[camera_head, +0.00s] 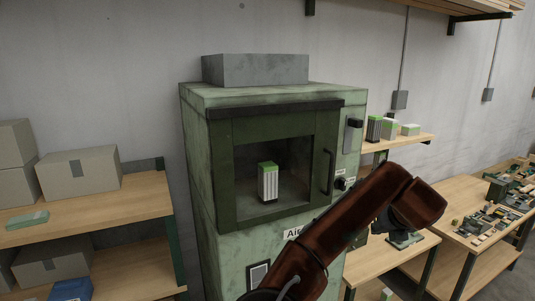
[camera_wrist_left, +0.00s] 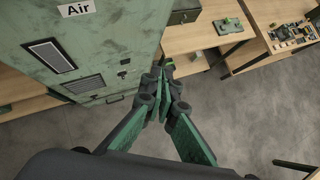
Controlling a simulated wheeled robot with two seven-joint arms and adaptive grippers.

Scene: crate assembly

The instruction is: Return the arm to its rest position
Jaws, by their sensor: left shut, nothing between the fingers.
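One of my arms (camera_head: 350,222), dark red, rises from the bottom middle of the head view and bends at the right, in front of the cabinet's lower right side. My right gripper is in neither view.
A green cabinet (camera_head: 195,150) has a window with a white-and-green box (camera_head: 268,182) behind it. A shelf (camera_head: 90,210) with cartons stands left. Workbenches (camera_head: 455,200) with parts stand right. Grey floor (camera_wrist_left: 250,110) is open beneath the left gripper.

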